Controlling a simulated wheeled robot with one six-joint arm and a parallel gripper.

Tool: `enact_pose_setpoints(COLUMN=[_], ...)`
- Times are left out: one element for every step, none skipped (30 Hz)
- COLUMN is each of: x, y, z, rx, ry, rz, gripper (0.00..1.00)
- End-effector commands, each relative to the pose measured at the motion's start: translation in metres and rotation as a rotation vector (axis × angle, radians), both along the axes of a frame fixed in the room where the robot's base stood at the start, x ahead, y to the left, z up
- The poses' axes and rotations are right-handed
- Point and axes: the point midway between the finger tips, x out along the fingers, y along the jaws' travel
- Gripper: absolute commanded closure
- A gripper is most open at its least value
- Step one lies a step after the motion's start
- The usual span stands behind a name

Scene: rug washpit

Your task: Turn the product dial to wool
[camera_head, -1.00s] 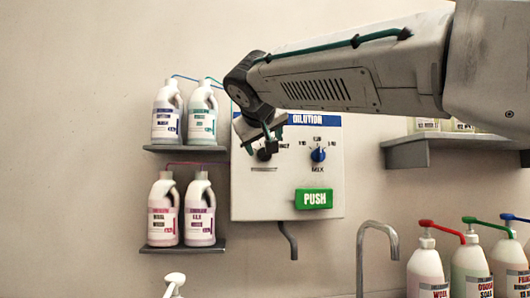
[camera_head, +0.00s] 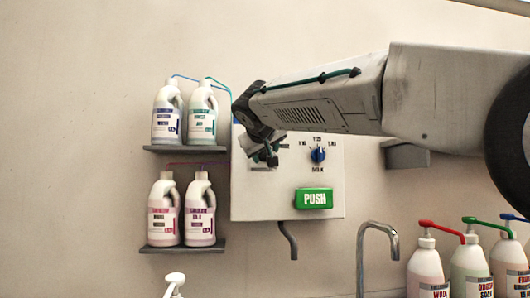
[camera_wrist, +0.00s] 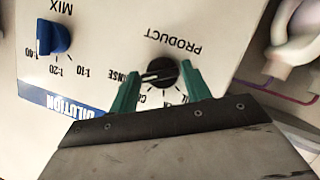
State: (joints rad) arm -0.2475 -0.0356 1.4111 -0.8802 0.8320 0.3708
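The product dial (camera_wrist: 161,72) is a round black knob on the white dispenser panel (camera_head: 245,198). In the wrist view it appears upside down, with the word PRODUCT above it. A pale line on the knob points left toward a label ending in "NSE". Other labels around it are partly covered by my fingers, and I cannot read wool there. My gripper (camera_wrist: 158,78) has two green fingers, one either side of the knob, apart, with the knob between their tips. Whether either finger touches it is unclear. In the head view my gripper (camera_head: 268,158) hides the dial.
The blue mix dial (camera_head: 318,155) and green PUSH button (camera_head: 314,198) are on the same panel. Bottles stand on two shelves (camera_head: 184,249) at its left. A tap (camera_head: 378,226) and several pump bottles (camera_head: 426,268) are below right.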

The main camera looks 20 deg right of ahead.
Motion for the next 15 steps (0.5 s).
enact_pose_setpoints(x=[-0.0002, -0.0002, -0.0002, -0.0002, -0.0002, -0.0002, -0.0003, -0.0003, -0.0002, -0.0002, -0.0002, -0.0002, -0.0002, -0.0001, -0.0001], y=[0.0002, 0.0002, 0.0002, 0.0003, 0.0003, 0.0003, 0.0003, 0.0007, 0.0010, 0.0012, 0.0014, 0.0016, 0.0017, 0.0019, 0.0021], z=[0.0000, 0.0000, 0.0000, 0.0000, 0.0000, 0.0000, 0.0000, 0.0001, 0.0000, -0.0001, -0.0002, -0.0001, -0.0002, -0.0002, -0.0002], rx=[0.000, 0.000, 0.000, 0.000, 0.000, 0.000, -0.001, -0.002, -0.006, -0.009, -0.014, -0.022, -0.031, -0.041, -0.057], ry=[0.000, 0.000, 0.000, 0.000, 0.000, 0.000, 0.000, 0.000, 0.001, 0.002, 0.004, 0.005, 0.007, 0.008, 0.011], rz=[0.000, 0.000, 0.000, 0.000, 0.000, 0.000, 0.000, 0.000, 0.000, 0.001, 0.001, 0.002, 0.001, 0.001, 0.002], gripper=[0.67, 0.75, 0.81, 0.81, 0.81, 0.81, 0.81, 0.81, 0.81, 0.81, 0.81, 0.81, 0.81, 0.81, 0.81])
